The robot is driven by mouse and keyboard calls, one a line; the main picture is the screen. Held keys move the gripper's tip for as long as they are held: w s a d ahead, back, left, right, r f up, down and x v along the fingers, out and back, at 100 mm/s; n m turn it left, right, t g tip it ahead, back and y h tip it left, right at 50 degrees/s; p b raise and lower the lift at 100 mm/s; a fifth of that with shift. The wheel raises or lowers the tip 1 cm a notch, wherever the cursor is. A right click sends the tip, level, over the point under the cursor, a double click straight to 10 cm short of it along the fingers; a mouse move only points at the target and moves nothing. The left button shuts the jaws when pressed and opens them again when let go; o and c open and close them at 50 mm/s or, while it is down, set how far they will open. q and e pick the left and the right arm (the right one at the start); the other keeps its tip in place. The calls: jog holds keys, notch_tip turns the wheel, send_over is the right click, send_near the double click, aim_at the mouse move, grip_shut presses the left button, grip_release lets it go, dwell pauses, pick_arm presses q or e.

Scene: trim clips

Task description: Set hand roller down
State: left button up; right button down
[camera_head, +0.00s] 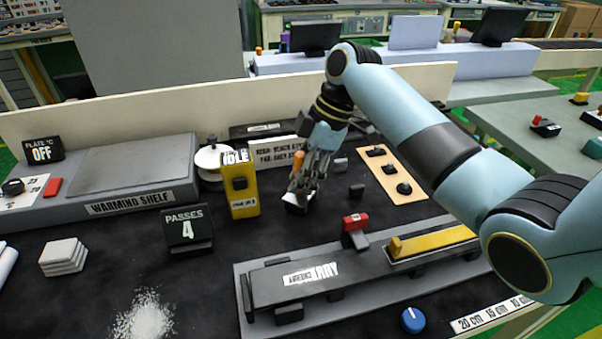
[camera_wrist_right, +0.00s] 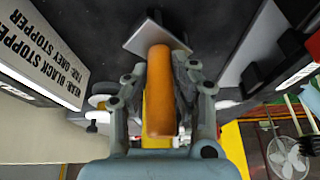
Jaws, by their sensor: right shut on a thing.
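The hand roller's orange handle (camera_head: 298,164) stands roughly upright in my right gripper (camera_head: 303,187), which is shut on it. A pale piece at the roller's lower end (camera_head: 297,203) is close to the dark mat (camera_head: 335,212); I cannot tell if it touches. In the right wrist view, the orange handle (camera_wrist_right: 160,90) lies between the two fingers of my right gripper (camera_wrist_right: 160,88), with a grey plate (camera_wrist_right: 150,38) beyond its end. My left gripper is not in view.
A yellow IDLE box (camera_head: 240,190) and a white sign (camera_head: 272,156) are left of the gripper. A tan board with black clips (camera_head: 393,172) is right. A grey fixture (camera_head: 350,286) with a red clamp (camera_head: 355,222) lies in front. The warming shelf (camera_head: 100,192) is far left.

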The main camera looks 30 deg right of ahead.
jog(key=shift+s+f, duration=0.25)
jog(key=shift+f, duration=0.4)
jog(key=c, duration=1.1)
grip_release()
jog(key=shift+w+f, duration=0.1)
jog(key=shift+w, duration=0.1)
jog(key=shift+r, duration=0.3)
jog(key=v, duration=1.3)
jog(key=shift+b, duration=0.4)
jog(key=shift+w+a, duration=0.1)
jog(key=shift+a, duration=0.05)
